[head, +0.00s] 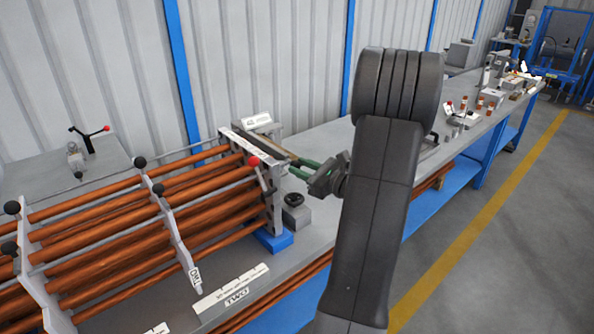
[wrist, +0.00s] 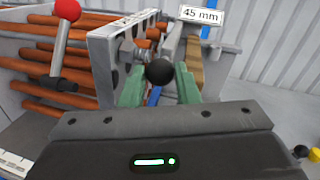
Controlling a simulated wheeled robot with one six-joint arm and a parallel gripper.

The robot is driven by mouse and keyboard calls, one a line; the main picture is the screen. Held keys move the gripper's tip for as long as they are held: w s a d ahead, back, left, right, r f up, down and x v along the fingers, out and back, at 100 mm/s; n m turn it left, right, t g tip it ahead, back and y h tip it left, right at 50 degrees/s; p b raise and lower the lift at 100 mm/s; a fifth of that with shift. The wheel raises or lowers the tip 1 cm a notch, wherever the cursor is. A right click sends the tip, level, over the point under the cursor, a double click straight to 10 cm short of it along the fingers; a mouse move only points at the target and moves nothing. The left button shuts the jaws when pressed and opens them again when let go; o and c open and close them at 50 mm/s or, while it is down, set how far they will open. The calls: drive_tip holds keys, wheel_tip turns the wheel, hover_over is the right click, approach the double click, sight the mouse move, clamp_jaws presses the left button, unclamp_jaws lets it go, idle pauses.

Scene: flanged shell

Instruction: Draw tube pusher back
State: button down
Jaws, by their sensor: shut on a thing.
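My gripper (head: 298,165) reaches in from the right to the end of the rack of copper tubes (head: 110,235). In the wrist view its two green fingers (wrist: 160,85) stand on either side of a black ball knob (wrist: 160,72), and it is shut on this knob. The knob appears to be the tube pusher's handle. The pusher's body is mostly hidden behind the knob and fingers. A grey end plate (wrist: 108,65) stands just beyond.
A lever with a red knob (head: 254,161) stands at the end plate, left of my gripper. A black knob on a grey block (head: 294,199) sits below my gripper. A "45 mm" sign (wrist: 201,14) is at the back. The bench (head: 330,135) continues right, with small parts farther along.

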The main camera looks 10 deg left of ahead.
drive_tip(key=w+d, duration=0.9)
drive_tip(key=w, duration=0.3)
drive_tip(key=shift+w+d+p, duration=0.2)
drive_tip(key=shift+d+p, duration=0.15)
drive_tip(key=shift+p, duration=0.1)
drive_tip(key=shift+r, duration=0.1)
drive_tip(key=c, duration=1.4)
unclamp_jaws()
drive_tip(key=shift+w+d, duration=0.1)
drive_tip(key=b+v, duration=0.2)
drive_tip(key=v, duration=1.1)
drive_tip(key=shift+d, duration=0.35)
drive_tip(key=shift+a, duration=0.1)
